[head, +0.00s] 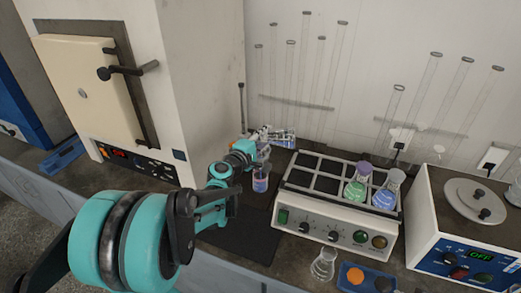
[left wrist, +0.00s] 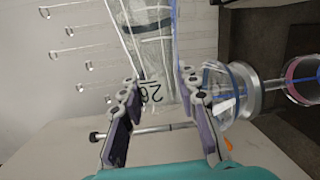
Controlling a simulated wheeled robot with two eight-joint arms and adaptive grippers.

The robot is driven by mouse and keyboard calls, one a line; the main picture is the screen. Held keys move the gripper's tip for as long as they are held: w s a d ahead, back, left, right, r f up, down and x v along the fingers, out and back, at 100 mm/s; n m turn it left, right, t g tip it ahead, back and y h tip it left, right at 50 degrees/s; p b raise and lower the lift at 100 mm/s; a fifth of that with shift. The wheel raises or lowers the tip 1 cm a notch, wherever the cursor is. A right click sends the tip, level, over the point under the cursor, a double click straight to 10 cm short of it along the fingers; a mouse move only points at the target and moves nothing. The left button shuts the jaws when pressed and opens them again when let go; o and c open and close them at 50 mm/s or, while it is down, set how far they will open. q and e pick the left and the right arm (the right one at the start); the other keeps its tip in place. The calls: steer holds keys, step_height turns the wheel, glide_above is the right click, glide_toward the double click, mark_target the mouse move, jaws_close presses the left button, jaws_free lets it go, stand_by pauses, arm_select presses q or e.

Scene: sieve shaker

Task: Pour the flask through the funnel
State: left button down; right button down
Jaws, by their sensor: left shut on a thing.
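My left gripper (head: 266,136) is shut on a clear glass flask (head: 283,138), held tipped to roughly level. In the left wrist view the flask (left wrist: 152,55), with black markings, lies between the fingers (left wrist: 165,115). A clear glass funnel (left wrist: 225,88) in a ring sits beside the flask and the fingers. Another glass vessel (left wrist: 303,80) with a pinkish band is beyond it; the head view shows a vessel with blue-violet contents (head: 260,184) below my gripper. I cannot tell whether liquid is in the held flask or flowing. My right gripper is not in view.
A heating block (head: 335,232) holds two stoppered flasks, green (head: 356,186) and blue (head: 386,190). An empty flask (head: 323,264) and a blue tray (head: 362,279) stand in front. A furnace (head: 120,90) is left, another device (head: 470,245) right. Glass tubes line the wall.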

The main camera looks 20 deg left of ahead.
arm_select(q)
steer(key=shift+n, duration=0.3)
stand_by(0.6)
